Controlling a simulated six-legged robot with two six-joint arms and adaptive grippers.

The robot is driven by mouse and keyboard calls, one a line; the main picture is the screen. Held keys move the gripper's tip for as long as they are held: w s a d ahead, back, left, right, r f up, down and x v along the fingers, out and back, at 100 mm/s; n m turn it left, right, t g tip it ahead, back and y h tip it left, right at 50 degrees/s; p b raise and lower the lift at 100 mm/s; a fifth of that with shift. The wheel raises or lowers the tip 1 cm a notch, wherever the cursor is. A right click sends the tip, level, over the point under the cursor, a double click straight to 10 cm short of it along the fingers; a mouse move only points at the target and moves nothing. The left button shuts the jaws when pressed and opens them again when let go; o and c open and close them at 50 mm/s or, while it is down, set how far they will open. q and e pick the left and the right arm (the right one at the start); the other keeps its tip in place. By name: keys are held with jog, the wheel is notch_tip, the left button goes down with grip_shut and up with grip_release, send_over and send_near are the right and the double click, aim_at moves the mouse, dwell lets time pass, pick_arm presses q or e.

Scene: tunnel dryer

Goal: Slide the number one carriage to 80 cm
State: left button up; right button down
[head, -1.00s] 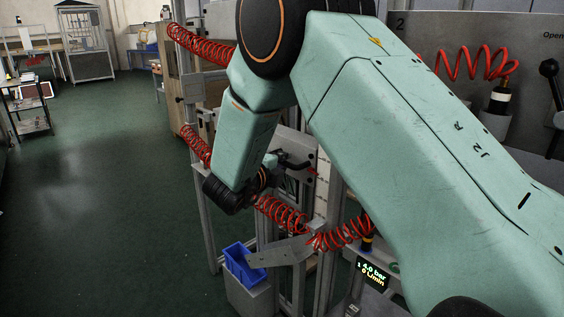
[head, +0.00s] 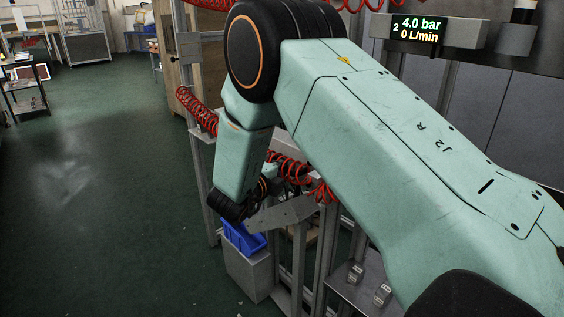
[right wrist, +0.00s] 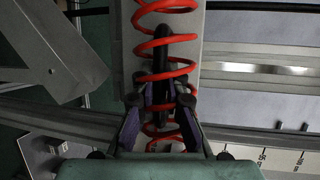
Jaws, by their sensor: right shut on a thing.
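My right gripper (head: 270,186) is low beside the metal frame in the head view, mostly hidden behind my own forearm and wrist. In the right wrist view its two fingers (right wrist: 160,112) are closed around a black upright handle (right wrist: 161,62). The handle stands in front of a pale grey plate (right wrist: 182,48), which looks like the carriage. A red coiled hose (right wrist: 165,45) crosses in front of handle and fingers. A scale strip (right wrist: 272,158) with tick marks runs at lower right; its numbers are too small to read surely. My left gripper is not in view.
A blue bin (head: 243,238) sits on a grey box (head: 250,273) just below my wrist. A slanted grey plate (head: 285,214) juts out beside it. A display (head: 418,28) reads 2, 4.0 bar, 0 L/min. The green floor (head: 100,200) at left is clear.

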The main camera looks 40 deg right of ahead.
jog(key=shift+s+f, duration=0.15)
jog(key=shift+f, duration=0.5)
jog(key=c, duration=1.4)
grip_release()
jog(key=shift+o, duration=0.2)
jog(key=shift+r, duration=0.1)
jog(key=shift+r, duration=0.1)
jog(key=shift+a+r, duration=0.1)
jog(key=shift+a, duration=0.15)
jog(key=v, duration=0.7)
